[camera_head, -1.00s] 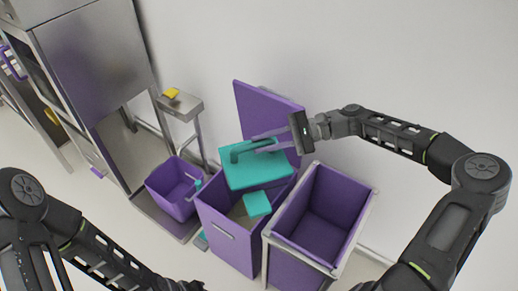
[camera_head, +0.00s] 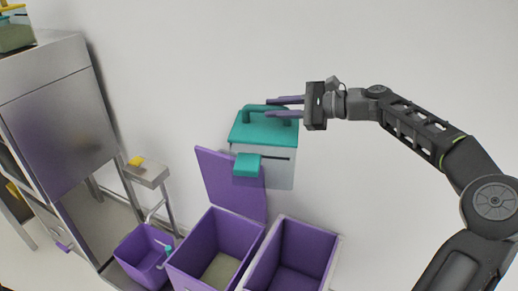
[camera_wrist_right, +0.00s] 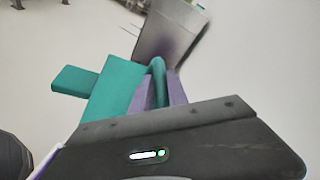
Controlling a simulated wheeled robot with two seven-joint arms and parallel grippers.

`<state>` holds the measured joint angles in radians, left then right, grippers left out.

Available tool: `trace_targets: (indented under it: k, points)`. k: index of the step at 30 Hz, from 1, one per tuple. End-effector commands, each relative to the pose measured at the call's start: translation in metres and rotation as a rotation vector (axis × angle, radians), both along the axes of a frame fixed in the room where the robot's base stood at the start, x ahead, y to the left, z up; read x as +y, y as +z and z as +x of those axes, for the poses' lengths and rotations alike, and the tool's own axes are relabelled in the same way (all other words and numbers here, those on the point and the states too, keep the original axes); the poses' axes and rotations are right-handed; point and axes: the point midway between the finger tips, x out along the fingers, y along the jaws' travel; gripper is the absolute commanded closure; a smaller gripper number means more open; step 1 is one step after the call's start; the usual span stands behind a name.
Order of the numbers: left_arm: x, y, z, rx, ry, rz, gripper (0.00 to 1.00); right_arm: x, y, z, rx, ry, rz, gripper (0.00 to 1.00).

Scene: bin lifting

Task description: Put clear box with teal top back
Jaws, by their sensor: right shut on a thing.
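The clear box with teal top (camera_head: 265,130) hangs in the air in front of the wall, above the purple bins. Its pale see-through body (camera_head: 281,172) shows under the teal lid, and a teal piece sticks out from its front. My right gripper (camera_head: 268,107) reaches in from the right and is shut on the box's teal handle. In the right wrist view the purple fingers (camera_wrist_right: 160,88) are at the teal handle, with the teal lid (camera_wrist_right: 112,92) beside them. My left gripper is out of view.
An open purple bin (camera_head: 228,238) with a raised lid (camera_head: 232,184) stands below the box, beside another open purple bin (camera_head: 305,247). A small purple bucket (camera_head: 143,252), a step stand (camera_head: 147,173) and a metal cabinet (camera_head: 60,125) are left. Lidded boxes (camera_head: 15,30) sit on top.

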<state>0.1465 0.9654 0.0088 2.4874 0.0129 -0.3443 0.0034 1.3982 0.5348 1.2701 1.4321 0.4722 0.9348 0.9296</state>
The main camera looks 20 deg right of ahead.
Motion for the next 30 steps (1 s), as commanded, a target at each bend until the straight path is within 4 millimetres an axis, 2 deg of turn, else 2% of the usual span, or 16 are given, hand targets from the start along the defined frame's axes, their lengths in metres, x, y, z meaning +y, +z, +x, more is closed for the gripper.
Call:
trace_targets:
  k: [1, 8, 13, 18, 24, 28, 30]
  points:
    - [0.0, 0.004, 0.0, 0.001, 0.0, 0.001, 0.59, -0.006, 0.026, 0.0, -0.005, -0.038, -0.008, 1.0]
    - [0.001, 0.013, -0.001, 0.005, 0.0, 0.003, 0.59, -0.017, 0.125, -0.004, -0.006, -0.188, -0.01, 1.0]
    - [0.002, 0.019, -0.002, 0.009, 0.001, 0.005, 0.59, -0.008, 0.198, -0.013, -0.008, -0.271, -0.01, 1.0]
    - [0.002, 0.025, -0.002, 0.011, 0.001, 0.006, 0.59, 0.014, 0.27, -0.029, -0.012, -0.337, -0.009, 1.0]
    - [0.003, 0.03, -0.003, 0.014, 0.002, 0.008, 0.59, 0.035, 0.337, -0.053, -0.013, -0.406, -0.003, 1.0]
    - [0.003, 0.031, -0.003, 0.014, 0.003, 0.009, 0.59, 0.042, 0.364, -0.067, -0.01, -0.442, 0.001, 1.0]
    - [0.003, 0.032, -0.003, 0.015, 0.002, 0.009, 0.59, 0.044, 0.372, -0.071, -0.008, -0.453, -0.001, 1.0]
